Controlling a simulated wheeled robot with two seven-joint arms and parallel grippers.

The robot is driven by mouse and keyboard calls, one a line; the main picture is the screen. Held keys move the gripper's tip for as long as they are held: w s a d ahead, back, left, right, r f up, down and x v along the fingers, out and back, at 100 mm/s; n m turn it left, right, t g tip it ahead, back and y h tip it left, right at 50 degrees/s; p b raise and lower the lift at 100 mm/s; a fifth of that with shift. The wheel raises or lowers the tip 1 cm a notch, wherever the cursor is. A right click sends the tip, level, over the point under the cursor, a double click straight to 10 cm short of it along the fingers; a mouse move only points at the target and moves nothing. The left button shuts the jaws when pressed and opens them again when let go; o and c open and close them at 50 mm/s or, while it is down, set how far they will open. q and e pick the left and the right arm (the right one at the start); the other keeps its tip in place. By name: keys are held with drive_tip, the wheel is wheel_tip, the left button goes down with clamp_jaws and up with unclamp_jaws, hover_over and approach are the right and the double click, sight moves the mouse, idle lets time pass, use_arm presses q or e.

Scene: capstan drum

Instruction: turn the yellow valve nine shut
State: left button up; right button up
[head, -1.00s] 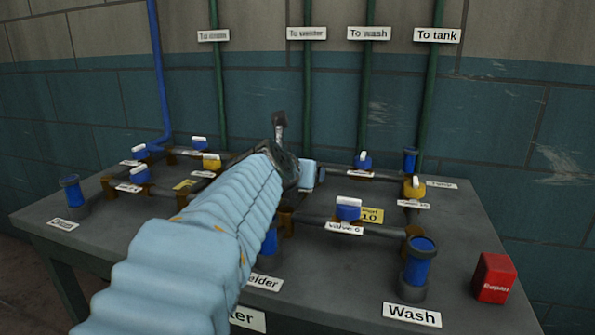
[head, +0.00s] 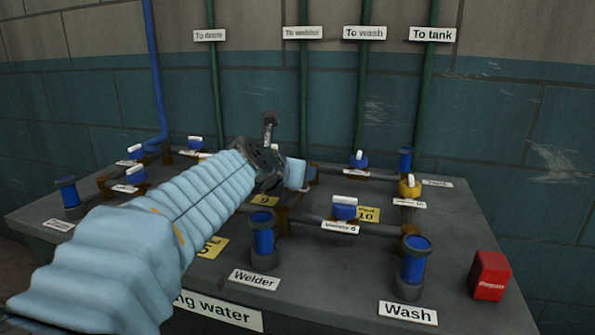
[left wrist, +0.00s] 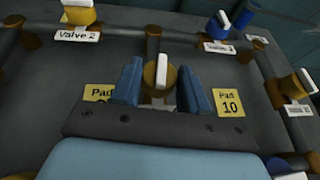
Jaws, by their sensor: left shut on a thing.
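A yellow valve with a white bar handle (left wrist: 161,76) stands between the blue fingers of my left gripper (left wrist: 160,85) in the left wrist view. The handle points nearly straight up that picture. My left gripper is shut on this valve. Its name plate is hidden, so I cannot read its number. In the head view my left gripper (head: 288,173) is over the middle of the pipework and its wrist hides the valve. My right gripper is in neither view.
Pad 10 plate (left wrist: 228,102) lies right of the valve; another pad plate (left wrist: 98,93) is partly covered at left. Yellow valve 2 (left wrist: 78,14) is at upper left. Welder drum (head: 263,242), Wash drum (head: 413,266) and a red box (head: 490,276) stand at the front.

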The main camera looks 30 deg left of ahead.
use_arm(q)
drive_tip(key=m+h, duration=0.3)
drive_tip(key=h, duration=0.1)
drive_tip(key=shift+a+r+p, duration=0.1)
drive_tip(key=shift+a+p, duration=0.05)
drive_tip(key=shift+p, duration=0.15)
drive_tip(key=m+h, duration=0.1)
drive_tip(key=m+g+h+p, duration=0.1)
drive_tip(key=m+h, duration=0.2)
drive_tip(key=shift+w+a+g+p, duration=0.15)
drive_tip(key=shift+a+g+p, duration=0.1)
drive_tip(key=shift+g+p, duration=0.1)
drive_tip(key=shift+w+a+m+g+h+p, duration=0.15)
drive_tip(key=shift+m+g+h+p, duration=0.3)
drive_tip(key=shift+m+h, duration=0.55)
drive_tip(key=m+g+h, duration=0.2)
drive_tip(key=m+g, duration=0.1)
drive_tip(key=shift+w+a+h, duration=0.1)
drive_tip(key=shift+a+h, duration=0.05)
drive_tip(key=shift+h, duration=0.15)
drive_tip(key=shift+w+a+m+g+h, duration=0.1)
drive_tip(key=shift+m+g+h, duration=0.35)
drive_tip(key=shift+m+g, duration=0.65)
drive_tip(key=shift+w+m+g+h, duration=0.1)
drive_tip(key=shift+m+g+h, duration=0.35)
drive_tip(key=shift+m+g, duration=0.6)
drive_tip(key=shift+g, duration=0.25)
drive_tip(key=o, duration=1)
